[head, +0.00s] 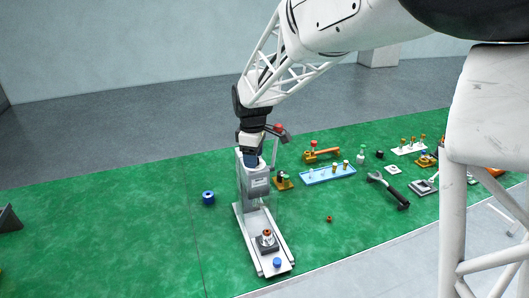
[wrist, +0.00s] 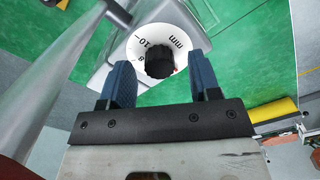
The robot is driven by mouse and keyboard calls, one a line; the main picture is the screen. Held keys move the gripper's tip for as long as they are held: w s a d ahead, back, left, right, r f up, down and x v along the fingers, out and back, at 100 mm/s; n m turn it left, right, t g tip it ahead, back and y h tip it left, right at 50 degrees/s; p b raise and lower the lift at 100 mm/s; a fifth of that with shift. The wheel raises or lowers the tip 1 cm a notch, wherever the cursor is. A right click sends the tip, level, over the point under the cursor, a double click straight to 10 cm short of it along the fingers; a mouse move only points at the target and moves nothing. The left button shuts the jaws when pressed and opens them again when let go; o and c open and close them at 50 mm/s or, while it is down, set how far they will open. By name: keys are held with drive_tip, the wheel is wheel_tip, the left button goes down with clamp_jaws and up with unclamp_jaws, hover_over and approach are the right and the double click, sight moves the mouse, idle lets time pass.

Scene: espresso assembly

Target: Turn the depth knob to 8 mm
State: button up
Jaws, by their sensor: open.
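The depth knob (wrist: 159,64) is a black ribbed knob on a white dial (wrist: 147,38) marked "mm", "10" and a partly hidden lower figure in the wrist view. A small red mark shows at the knob's right edge; the exact setting cannot be read. My gripper (wrist: 160,78) is open, its two blue fingers on either side of the knob with a gap to each. In the head view my gripper (head: 251,160) points down at the top of the grey press-like machine (head: 256,188); the knob is hidden there.
A lever with a red end (head: 279,128) sticks out right beside my gripper. A blue tray (head: 328,174), a wrench-like tool (head: 390,189) and several small parts lie to the right.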

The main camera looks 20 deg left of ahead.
drive_tip(key=shift+f, duration=0.2)
drive_tip(key=c, duration=0.9)
drive_tip(key=shift+m, duration=3)
drive_tip(key=o, duration=0.9)
